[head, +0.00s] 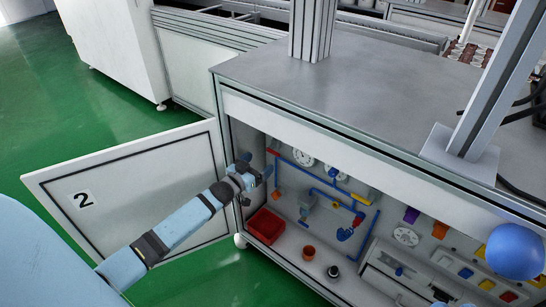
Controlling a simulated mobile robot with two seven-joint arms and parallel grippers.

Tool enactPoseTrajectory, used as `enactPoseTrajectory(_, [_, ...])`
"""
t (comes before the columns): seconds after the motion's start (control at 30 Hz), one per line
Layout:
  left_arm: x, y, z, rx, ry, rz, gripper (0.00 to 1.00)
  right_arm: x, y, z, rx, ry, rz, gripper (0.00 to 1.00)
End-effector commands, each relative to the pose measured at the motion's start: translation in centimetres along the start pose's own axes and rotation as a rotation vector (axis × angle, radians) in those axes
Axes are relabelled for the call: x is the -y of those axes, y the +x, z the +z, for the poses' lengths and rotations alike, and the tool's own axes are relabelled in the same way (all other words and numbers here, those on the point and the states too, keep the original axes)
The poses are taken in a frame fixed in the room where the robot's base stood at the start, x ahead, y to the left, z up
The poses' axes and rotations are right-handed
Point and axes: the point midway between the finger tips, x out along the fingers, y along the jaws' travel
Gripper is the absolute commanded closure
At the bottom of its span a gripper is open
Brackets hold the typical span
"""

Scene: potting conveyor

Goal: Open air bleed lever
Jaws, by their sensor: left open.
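An open cabinet under the grey worktop holds blue pipes (318,183) with several coloured levers. A red lever (273,152) is at the upper left of the pipes, an orange one (276,194) is below it, and a yellow one (361,198) is at the right. A blue round fitting (344,234) sits low on the right. No label shows which lever is the air bleed. My left gripper (264,173) is open at the cabinet's left side, close to the red and orange levers. Contact cannot be told. My right gripper is not in view.
The cabinet door (130,190), marked 2, stands open to the left, behind my left arm. A red bin (266,225), an orange cup (309,252) and a small black object (333,271) stand on the cabinet floor. The worktop (270,75) is mostly clear.

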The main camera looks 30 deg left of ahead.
Motion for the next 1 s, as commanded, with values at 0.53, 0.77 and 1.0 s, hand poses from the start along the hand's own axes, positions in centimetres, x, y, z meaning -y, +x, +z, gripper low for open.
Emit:
enactPoseTrajectory(0.53, [0.0, 8.0, 0.1, 0.0, 0.0, 0.0, 0.14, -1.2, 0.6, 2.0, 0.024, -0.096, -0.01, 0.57])
enactPoseTrajectory(0.77, [0.0, 8.1, 0.0, 0.001, 0.0, 0.0, 0.14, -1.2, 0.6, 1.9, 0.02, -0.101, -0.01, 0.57])
enactPoseTrajectory(1.0, [0.0, 8.1, 0.1, 0.001, 0.0, 0.0, 0.55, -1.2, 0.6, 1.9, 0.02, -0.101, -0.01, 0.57])
